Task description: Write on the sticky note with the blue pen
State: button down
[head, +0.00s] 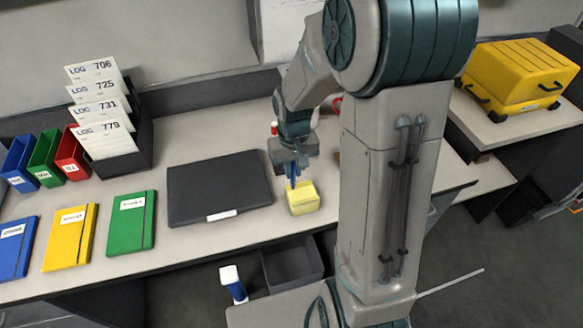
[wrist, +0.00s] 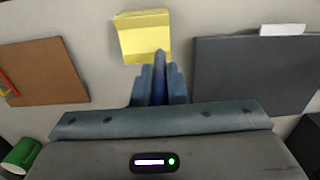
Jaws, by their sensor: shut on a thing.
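The yellow sticky note pad (head: 304,199) lies on the desk, just right of a dark flat case. It also shows at the top of the wrist view (wrist: 143,32). My gripper (head: 291,164) is shut on the blue pen (head: 293,180) and holds it pointing down at the pad's back left part. In the wrist view the pen (wrist: 160,62) stands between my fingers (wrist: 158,84), its end overlapping the pad's near edge. I cannot tell whether the tip touches the paper. No writing can be made out on the pad.
The dark flat case (head: 215,187) lies left of the pad. Green (head: 131,222), yellow (head: 70,238) and blue (head: 15,246) notebooks lie further left. A brown board (wrist: 42,72) and a green cup (wrist: 20,157) show in the wrist view. A yellow case (head: 515,75) stands right.

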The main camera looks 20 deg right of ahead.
jog(key=shift+f, duration=0.35)
dwell(0.4)
jog(key=shift+s+d+b, duration=0.3)
jog(key=shift+s+d, duration=0.2)
jog(key=shift+d, duration=0.05)
dwell(0.7)
jog(key=shift+w+d, duration=0.5)
jog(key=shift+d, duration=0.05)
dwell(0.8)
jog(key=shift+s+d, duration=0.5)
jog(key=shift+d, duration=0.05)
dwell(0.8)
jog(key=shift+w+d, duration=0.5)
jog(key=shift+d, duration=0.05)
dwell(0.8)
jog(key=shift+r, duration=0.15)
notch_tip(320, 180, up, 6)
jog(key=p, duration=0.4)
jog(key=shift+r+p, duration=0.15)
jog(key=shift+p, duration=0.25)
dwell(0.5)
